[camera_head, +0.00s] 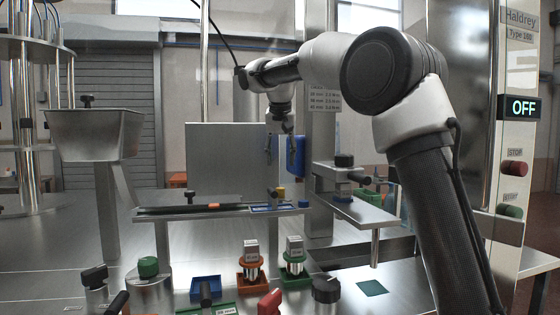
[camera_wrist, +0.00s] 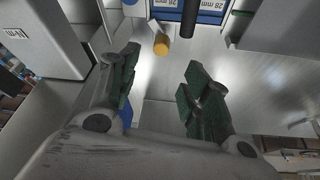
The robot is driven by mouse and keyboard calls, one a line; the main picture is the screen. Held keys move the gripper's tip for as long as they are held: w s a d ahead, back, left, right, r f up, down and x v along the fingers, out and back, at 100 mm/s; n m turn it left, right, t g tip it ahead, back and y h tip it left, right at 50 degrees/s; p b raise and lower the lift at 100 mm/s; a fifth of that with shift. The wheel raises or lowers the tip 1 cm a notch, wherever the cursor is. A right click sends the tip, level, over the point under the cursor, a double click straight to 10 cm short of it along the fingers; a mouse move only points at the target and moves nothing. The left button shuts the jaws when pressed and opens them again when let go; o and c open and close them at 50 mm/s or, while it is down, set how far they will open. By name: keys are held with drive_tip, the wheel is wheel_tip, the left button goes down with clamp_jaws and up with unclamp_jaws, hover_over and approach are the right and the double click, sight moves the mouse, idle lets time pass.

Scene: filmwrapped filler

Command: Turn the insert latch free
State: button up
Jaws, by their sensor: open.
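My gripper (camera_head: 283,128) hangs in front of the steel panel, above the narrow steel shelf. In the wrist view its two green-padded fingers (camera_wrist: 160,88) stand wide apart with nothing between them. A small yellow knob (camera_wrist: 161,44) shows ahead of the fingertips, apart from them; in the head view a yellow piece (camera_head: 281,191) stands on the shelf below my gripper. Beside it is a blue insert (camera_head: 262,209), whose "28 mm" labels (camera_wrist: 209,5) show at the top of the wrist view with a dark bar between them. I cannot tell for sure which part is the latch.
A blue block (camera_head: 296,156) is mounted right of my gripper, close to it. A side shelf (camera_head: 358,211) carries a black-knobbed unit. Orange (camera_head: 252,283) and green (camera_head: 295,281) holders stand below. A hopper (camera_head: 95,133) is at left. The display (camera_head: 523,107) reads OFF.

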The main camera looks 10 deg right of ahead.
hover_over(281, 189)
wheel_tip(281, 189, down, 4)
drive_tip(key=shift+s+f, duration=0.1)
drive_tip(key=shift+s, duration=0.05)
drive_tip(key=w+f+m+g, duration=0.2)
drive_tip(key=w+f, duration=0.1)
drive_tip(key=w, duration=0.3)
drive_tip(key=s+r+g, duration=0.1)
drive_tip(key=s, duration=0.1)
drive_tip(key=s+r+m+g+y, duration=0.1)
drive_tip(key=s+r, duration=0.1)
drive_tip(key=shift+s+r, duration=0.25)
drive_tip(key=shift+r, duration=0.05)
drive_tip(key=shift+m, duration=0.3)
drive_tip(key=shift+f, duration=3.9)
drive_tip(key=shift+c, duration=0.2)
drive_tip(key=c, duration=1)
